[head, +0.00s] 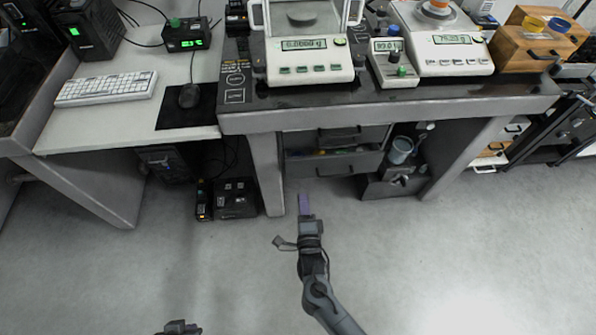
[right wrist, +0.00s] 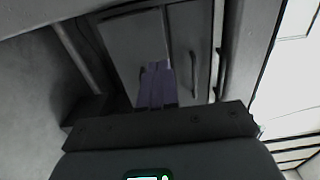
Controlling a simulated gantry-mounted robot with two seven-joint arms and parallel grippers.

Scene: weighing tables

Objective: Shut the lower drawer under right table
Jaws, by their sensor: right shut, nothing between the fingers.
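The lower drawer (head: 312,168) under the right table (head: 400,118) is pulled out, and small coloured items show inside it. The upper drawer (head: 328,139) sits above it, further back. My right gripper (head: 304,196) has purple fingers pressed together with nothing between them. It is in front of and below the lower drawer's front, apart from it in the head view. In the right wrist view the closed fingers (right wrist: 157,82) point at grey drawer fronts with handles; contact cannot be told. My left gripper (head: 178,328) is only partly in view at the bottom edge.
A table leg (head: 267,172) stands just left of the drawers. A dark box with a grey bucket (head: 400,150) is to their right. Black devices (head: 236,200) lie on the floor at left. Balances (head: 306,50) stand on the tabletop. The floor in front is clear.

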